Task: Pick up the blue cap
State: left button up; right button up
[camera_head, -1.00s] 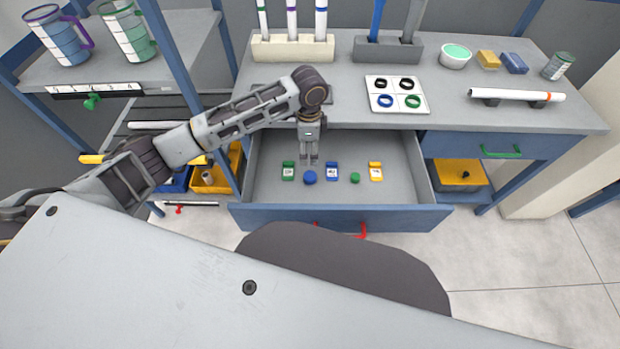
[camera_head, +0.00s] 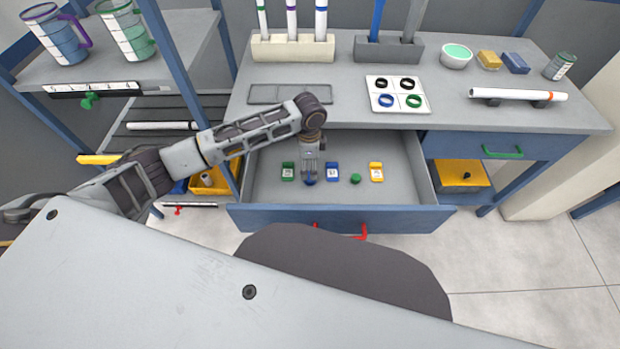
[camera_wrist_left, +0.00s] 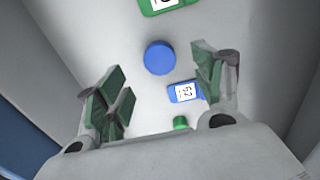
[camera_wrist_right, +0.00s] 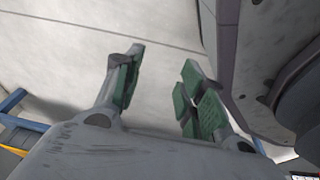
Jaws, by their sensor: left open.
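The blue cap (camera_wrist_left: 159,57) is a round disc lying on the floor of the open drawer (camera_head: 400,185). In the left wrist view it sits just ahead of and between the open fingers of my left gripper (camera_wrist_left: 160,95), touching neither. In the head view my left gripper (camera_head: 309,180) points down into the drawer and partly covers the blue cap (camera_head: 309,183). My right gripper (camera_wrist_right: 158,95) shows only in its wrist view, with its fingers apart and nothing between them, over pale floor.
In the drawer lie a green tag (camera_head: 288,172), a blue tag (camera_head: 332,172), a green cap (camera_head: 355,179) and a yellow tag (camera_head: 376,172). The blue tag (camera_wrist_left: 185,92) is close beside one left finger. The drawer front (camera_head: 270,216) and walls bound the space.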

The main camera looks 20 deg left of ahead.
aim_at(309, 176)
pick_arm(q)
jog(key=shift+f, duration=0.75)
jog(key=shift+s+f, duration=0.1)
jog(key=shift+f, duration=0.3)
jog(key=shift+a+f+b, duration=0.1)
jog(key=shift+f+b, duration=0.25)
jog(key=shift+f, duration=0.85)
jog(key=shift+f+b, duration=0.3)
jog(key=shift+f, duration=0.35)
pick_arm(e)
jog(key=shift+w+a+r, duration=0.55)
jog(key=shift+w+r, duration=0.05)
jog(key=shift+r, duration=0.15)
jog(key=shift+w+a+r, duration=0.5)
jog(key=shift+w+r, duration=0.1)
jog(key=shift+r, duration=0.1)
